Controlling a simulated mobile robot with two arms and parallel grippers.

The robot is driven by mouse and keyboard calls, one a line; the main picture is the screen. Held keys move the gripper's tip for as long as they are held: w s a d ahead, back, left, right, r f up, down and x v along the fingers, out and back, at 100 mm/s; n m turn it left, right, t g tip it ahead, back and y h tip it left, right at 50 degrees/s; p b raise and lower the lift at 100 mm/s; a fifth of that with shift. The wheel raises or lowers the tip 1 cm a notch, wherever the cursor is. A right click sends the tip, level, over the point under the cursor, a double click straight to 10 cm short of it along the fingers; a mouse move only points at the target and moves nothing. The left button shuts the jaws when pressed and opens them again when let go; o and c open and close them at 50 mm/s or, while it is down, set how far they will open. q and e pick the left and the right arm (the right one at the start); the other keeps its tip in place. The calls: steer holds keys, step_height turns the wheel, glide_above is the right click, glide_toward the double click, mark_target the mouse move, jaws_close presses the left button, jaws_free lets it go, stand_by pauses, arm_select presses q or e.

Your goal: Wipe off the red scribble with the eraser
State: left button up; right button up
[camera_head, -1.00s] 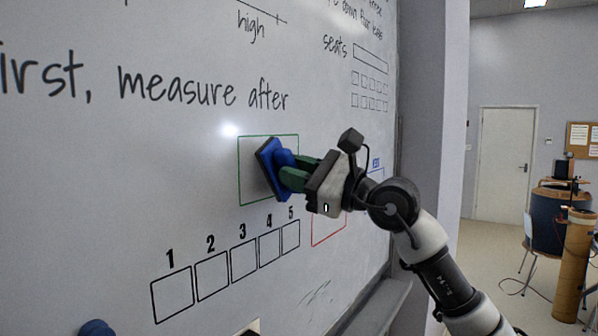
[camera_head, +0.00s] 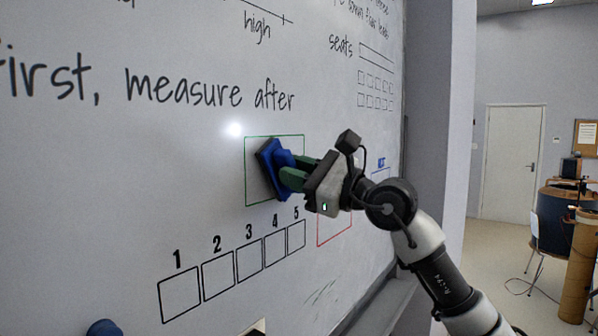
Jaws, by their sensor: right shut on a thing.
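A blue eraser (camera_head: 273,172) with a dark pad is in my right gripper (camera_head: 295,171), whose green fingers are shut on its handle. The pad faces the whiteboard (camera_head: 130,190) and is tilted; I cannot tell whether it touches. The eraser is in front of a green-outlined box (camera_head: 251,190) and covers much of it. I see no red scribble on the visible board; part of the green box is hidden behind the eraser and gripper. A red-outlined box (camera_head: 334,229) shows below my right wrist, partly covered. My left gripper is not in view.
A row of numbered boxes (camera_head: 181,294) and black writing (camera_head: 190,92) are on the board. A grey ledge (camera_head: 385,305) runs below it. A blue object (camera_head: 103,328) is cut off at the bottom left. Open floor lies to the right.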

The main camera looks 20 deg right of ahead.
steer(key=shift+w+a, duration=0.2)
steer(key=shift+w, duration=0.1)
steer(key=shift+w+d+p, duration=0.5)
steer(key=shift+w+d, duration=1.8)
steer(key=shift+d, duration=0.6)
steer(key=shift+s+a+b, duration=0.35)
steer(key=shift+s+a, duration=0.85)
steer(key=shift+a, duration=0.3)
steer(key=shift+s+a+b, duration=0.3)
steer(key=shift+s+a, duration=0.85)
steer(key=shift+a, duration=0.3)
